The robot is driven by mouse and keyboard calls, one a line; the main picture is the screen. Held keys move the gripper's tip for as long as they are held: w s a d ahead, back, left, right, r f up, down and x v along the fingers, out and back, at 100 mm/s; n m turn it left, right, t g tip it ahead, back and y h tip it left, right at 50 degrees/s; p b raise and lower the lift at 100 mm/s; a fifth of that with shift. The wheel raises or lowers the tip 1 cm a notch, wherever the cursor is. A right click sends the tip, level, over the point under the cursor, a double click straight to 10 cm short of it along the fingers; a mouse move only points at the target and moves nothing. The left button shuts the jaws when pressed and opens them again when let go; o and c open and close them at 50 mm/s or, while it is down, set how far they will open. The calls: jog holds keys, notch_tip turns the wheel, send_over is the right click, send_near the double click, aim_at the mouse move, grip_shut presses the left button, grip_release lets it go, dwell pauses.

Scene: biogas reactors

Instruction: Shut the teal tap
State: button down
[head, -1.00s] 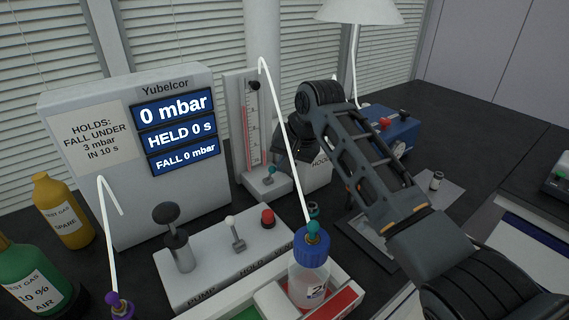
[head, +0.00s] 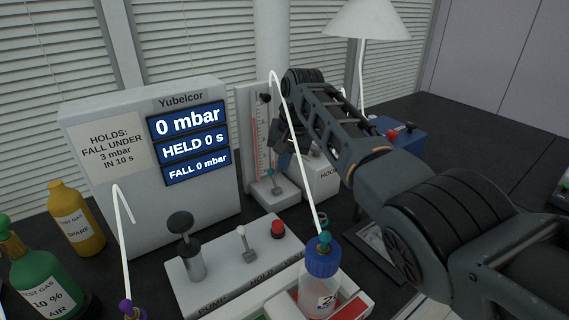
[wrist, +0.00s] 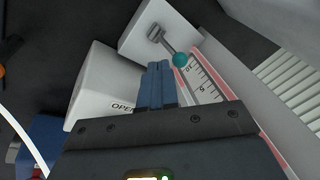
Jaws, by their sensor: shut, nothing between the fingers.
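The teal tap is a small metal lever with a teal ball knob (head: 271,174) on the white foot of the gauge with the red column. In the wrist view the teal knob (wrist: 180,60) is close beside the fingertips, to their right, with its metal lever running up and left to the pivot. My gripper (wrist: 157,68) is shut and empty, its blue-grey fingers side by side. A gap or light contact with the knob cannot be told. In the head view my gripper is partly hidden by my arm beside the gauge.
The gauge (head: 256,135) stands behind the lever. A white box (head: 318,178) is right of it. A bottle with a blue cap and teal top (head: 323,262) and a white tube stand in front. The pump panel (head: 212,270) is front left; a blue device (head: 405,138) is behind right.

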jog(key=shift+r+p, duration=0.8)
jog(key=w+d+r, duration=0.1)
jog(key=w+r, duration=0.2)
jog(key=r, duration=0.8)
jog(key=shift+w+d+r, duration=0.2)
jog(key=shift+r, duration=0.15)
